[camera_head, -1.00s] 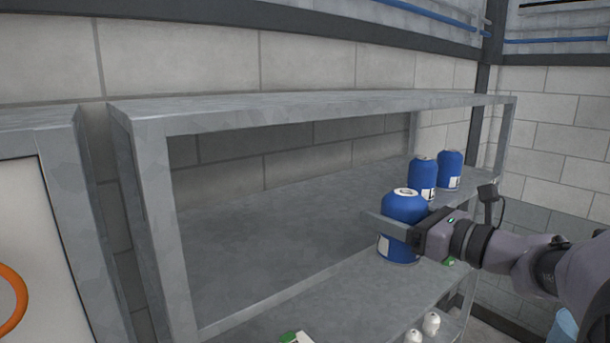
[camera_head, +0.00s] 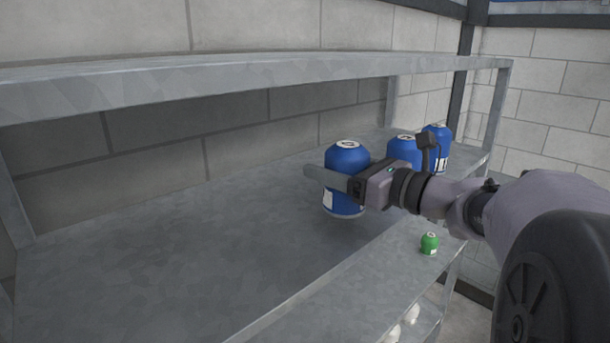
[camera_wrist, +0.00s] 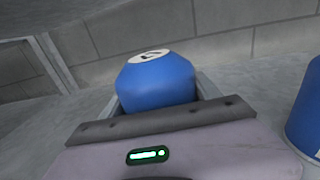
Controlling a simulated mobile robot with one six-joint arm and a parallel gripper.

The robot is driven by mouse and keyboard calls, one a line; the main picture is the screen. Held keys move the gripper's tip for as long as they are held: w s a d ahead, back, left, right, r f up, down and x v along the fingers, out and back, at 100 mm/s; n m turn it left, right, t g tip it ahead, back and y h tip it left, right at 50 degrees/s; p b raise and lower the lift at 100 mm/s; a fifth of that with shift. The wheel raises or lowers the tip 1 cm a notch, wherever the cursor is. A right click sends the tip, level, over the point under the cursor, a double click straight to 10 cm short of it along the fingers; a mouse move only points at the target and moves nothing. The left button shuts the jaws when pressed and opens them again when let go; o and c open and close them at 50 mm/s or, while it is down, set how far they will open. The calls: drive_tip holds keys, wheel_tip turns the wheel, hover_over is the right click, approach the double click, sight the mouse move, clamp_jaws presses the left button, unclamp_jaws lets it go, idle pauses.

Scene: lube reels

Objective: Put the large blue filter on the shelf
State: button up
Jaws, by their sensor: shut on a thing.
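My gripper (camera_head: 335,182) is shut on a large blue filter (camera_head: 343,202) with a white top label, its fingers on either side of the body. The filter is upright over the grey metal shelf (camera_head: 190,235), near its front. I cannot tell for sure whether its base touches the shelf. In the wrist view the held blue filter (camera_wrist: 157,82) fills the space between the fingers, and its lower part is hidden by my gripper.
Two more blue filters, one nearer (camera_head: 403,148) and one farther (camera_head: 436,140), stand on the shelf to the right. A small green filter (camera_head: 429,243) and white items (camera_head: 411,314) are lower down. The shelf is clear on the left. A top beam (camera_head: 250,75) runs above.

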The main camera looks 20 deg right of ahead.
drive_tip(key=f, duration=0.1)
drive_tip(key=f+b, duration=0.1)
drive_tip(key=shift+s+a+f, duration=0.2)
drive_tip(key=shift+s+f, duration=0.1)
drive_tip(key=shift+f, duration=0.05)
drive_tip(key=shift+w+d+r+p, duration=0.1)
drive_tip(key=shift+d+r+p, duration=0.1)
drive_tip(key=shift+d+p, duration=0.1)
drive_tip(key=shift+a+f, duration=0.2)
drive_tip(key=o, duration=1.8)
drive_tip(key=shift+a, duration=0.1)
drive_tip(key=shift+o, duration=1.1)
drive_tip(key=shift+d, duration=0.2)
